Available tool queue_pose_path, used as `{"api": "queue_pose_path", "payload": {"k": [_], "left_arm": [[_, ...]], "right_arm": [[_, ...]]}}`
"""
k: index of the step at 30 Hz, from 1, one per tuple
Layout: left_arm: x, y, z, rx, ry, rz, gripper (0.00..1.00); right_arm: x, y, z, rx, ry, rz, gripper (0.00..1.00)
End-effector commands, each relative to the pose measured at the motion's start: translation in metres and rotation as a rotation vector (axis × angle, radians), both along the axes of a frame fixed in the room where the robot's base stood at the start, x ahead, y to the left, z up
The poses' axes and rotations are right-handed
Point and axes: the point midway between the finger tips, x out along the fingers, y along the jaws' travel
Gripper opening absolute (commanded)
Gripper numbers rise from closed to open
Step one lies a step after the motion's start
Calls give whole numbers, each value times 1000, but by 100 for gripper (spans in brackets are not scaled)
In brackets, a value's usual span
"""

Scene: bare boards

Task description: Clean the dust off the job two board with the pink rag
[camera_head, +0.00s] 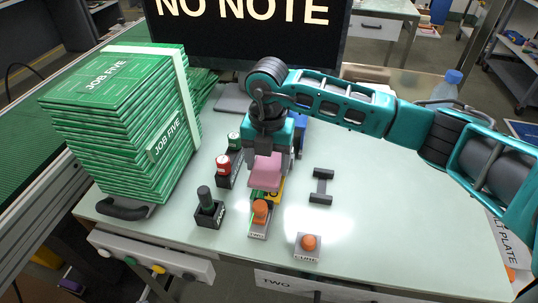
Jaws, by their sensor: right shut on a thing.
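The pink rag (265,173) hangs folded below my right gripper (269,157), which is shut on it above the middle of the pale worktop. The gripper body hides part of the rag and what lies behind it. I cannot make out a board marked job two. A tall stack of green boards (108,135) on the left, bound with a light strap, is marked JOB FIVE. No dust can be made out. My left gripper is not in view.
Below the rag stand an orange-knobbed block marked TWO (260,216) and a yellow item (276,190). A block marked CURE (308,246), a black holder (208,211), a red-topped item (223,165) and a dark bracket (321,186) stand nearby. The worktop's right side (400,220) is clear.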

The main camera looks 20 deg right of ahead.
Motion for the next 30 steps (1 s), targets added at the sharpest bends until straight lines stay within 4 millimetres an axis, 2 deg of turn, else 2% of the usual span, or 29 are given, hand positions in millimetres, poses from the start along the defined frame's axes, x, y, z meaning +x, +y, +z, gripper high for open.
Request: {"api": "queue_pose_path", "payload": {"k": [11, 23, 30], "left_arm": [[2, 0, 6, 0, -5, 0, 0], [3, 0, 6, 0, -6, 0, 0], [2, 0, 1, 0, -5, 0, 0]], "right_arm": [[-11, 6, -1, 0, 2, 0, 44], [-10, 6, -1, 0, 1, 0, 44], [-2, 1, -1, -1, 0, -2, 44]]}}
